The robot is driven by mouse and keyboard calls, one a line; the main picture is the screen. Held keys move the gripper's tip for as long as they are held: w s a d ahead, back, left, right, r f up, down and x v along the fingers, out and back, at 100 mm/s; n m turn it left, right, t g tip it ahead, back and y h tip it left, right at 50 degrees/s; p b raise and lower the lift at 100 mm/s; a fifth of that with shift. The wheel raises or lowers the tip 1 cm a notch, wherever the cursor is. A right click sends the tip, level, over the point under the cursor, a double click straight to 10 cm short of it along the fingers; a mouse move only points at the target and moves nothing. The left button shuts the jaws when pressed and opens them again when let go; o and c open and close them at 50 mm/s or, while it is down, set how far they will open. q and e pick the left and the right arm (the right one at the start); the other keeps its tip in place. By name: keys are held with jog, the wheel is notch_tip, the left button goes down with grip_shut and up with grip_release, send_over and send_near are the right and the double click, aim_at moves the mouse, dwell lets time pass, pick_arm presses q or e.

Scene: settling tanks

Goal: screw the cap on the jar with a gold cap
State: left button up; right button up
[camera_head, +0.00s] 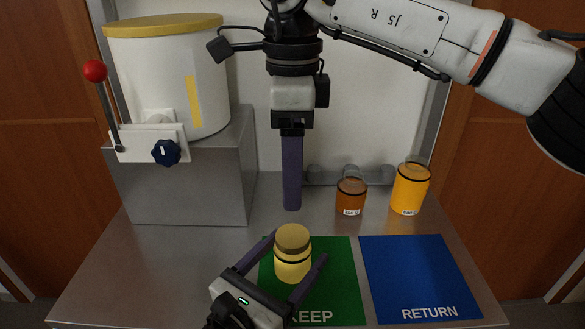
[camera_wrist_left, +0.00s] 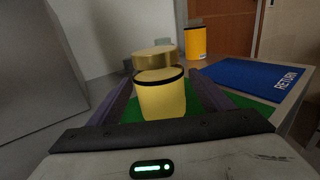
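The yellow jar (camera_head: 292,269) stands upright on the green KEEP mat (camera_head: 342,275). Its gold cap (camera_head: 292,238) sits on top; in the left wrist view the cap (camera_wrist_left: 155,57) looks slightly off to the left of the jar (camera_wrist_left: 162,97). I cannot tell how tight it is. My left gripper (camera_head: 300,247) is open, with one finger on each side of the jar and gaps showing beside it. My right gripper (camera_head: 292,208) points down behind the jar, above the table, seen edge-on, so its opening is hidden.
A brown jar (camera_head: 351,197) and an orange jar (camera_head: 410,190) stand at the back right. The blue RETURN mat (camera_head: 420,275) is bare. A grey block (camera_head: 195,185) with a white tank (camera_head: 165,80), red-knobbed lever (camera_head: 95,72) and blue knob (camera_head: 166,152) fills the left.

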pick_arm(q)
jog(key=v, duration=0.9)
jog(key=shift+s+a+f+b, duration=0.15)
jog(key=shift+s+b, duration=0.1)
jog(key=shift+b, duration=0.15)
jog(key=shift+s+a, duration=0.2)
jog(key=shift+s, duration=0.1)
